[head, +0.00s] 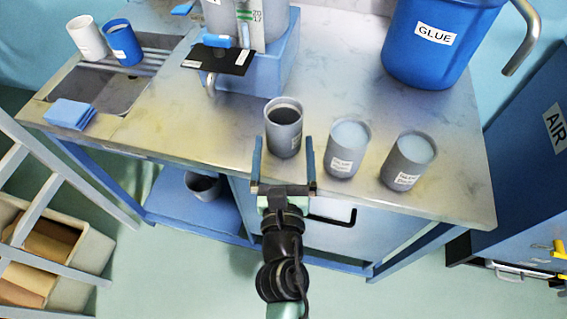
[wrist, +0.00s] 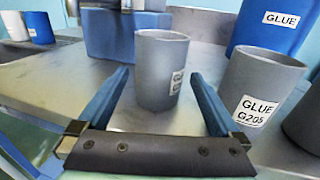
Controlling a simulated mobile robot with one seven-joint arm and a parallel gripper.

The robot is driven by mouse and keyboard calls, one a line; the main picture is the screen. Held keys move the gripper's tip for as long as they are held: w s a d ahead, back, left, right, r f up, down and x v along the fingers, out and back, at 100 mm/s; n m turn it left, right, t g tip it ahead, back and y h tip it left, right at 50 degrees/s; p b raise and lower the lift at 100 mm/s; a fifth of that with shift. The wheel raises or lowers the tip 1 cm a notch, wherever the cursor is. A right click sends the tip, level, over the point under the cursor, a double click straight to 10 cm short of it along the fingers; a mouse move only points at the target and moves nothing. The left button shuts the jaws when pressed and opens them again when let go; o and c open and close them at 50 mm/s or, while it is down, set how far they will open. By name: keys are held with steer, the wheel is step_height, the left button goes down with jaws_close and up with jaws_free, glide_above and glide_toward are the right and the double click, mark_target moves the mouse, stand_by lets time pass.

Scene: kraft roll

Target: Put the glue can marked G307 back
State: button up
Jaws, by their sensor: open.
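A grey can (head: 284,134) with a dark inside stands upright on the steel bench top (head: 230,130). In the wrist view this can (wrist: 158,72) has a white label turned to the right, with its number not readable. My gripper (head: 283,150) is open at the bench's front edge, with one finger on each side of the can and gaps showing. A second grey can (head: 345,155), marked GLUE G205 in the wrist view (wrist: 245,90), and a third grey can (head: 405,168) stand to the right, both with pale blue contents. I cannot read G307 anywhere.
A large blue GLUE bucket (head: 425,50) stands behind. A blue machine base (head: 265,70) with a black plate stands behind the can. White (head: 87,38) and blue (head: 124,45) cups stand by the sink (head: 110,88). Another grey can (head: 203,187) is on the lower shelf.

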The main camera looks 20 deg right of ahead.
steer(key=shift+b+v, duration=0.35)
steer(key=shift+v, duration=1.6)
step_height(320, 180, up, 26)
steer(key=m+t+h, duration=0.1)
steer(key=m+t, duration=0.4)
steer(key=m, duration=1.3)
glide_above(284, 142)
steer(key=a, duration=0.4)
steer(key=s+a+r+m+t+y, duration=0.2)
steer(key=a+r+m, duration=0.1)
steer(key=r, duration=0.4)
steer(key=s+a+r+m+t+y, duration=0.1)
steer(key=s+a+r+m+y, duration=0.2)
steer(key=r+m, duration=0.3)
steer(key=s+a+r+m+t+y, duration=0.2)
steer(key=s+r+m, duration=0.1)
steer(key=r, duration=0.7)
steer(key=shift+s+a+r+m+t, duration=0.2)
steer(key=shift+a+m+t, duration=0.15)
steer(key=shift+m, duration=0.55)
steer(key=shift+w, duration=0.1)
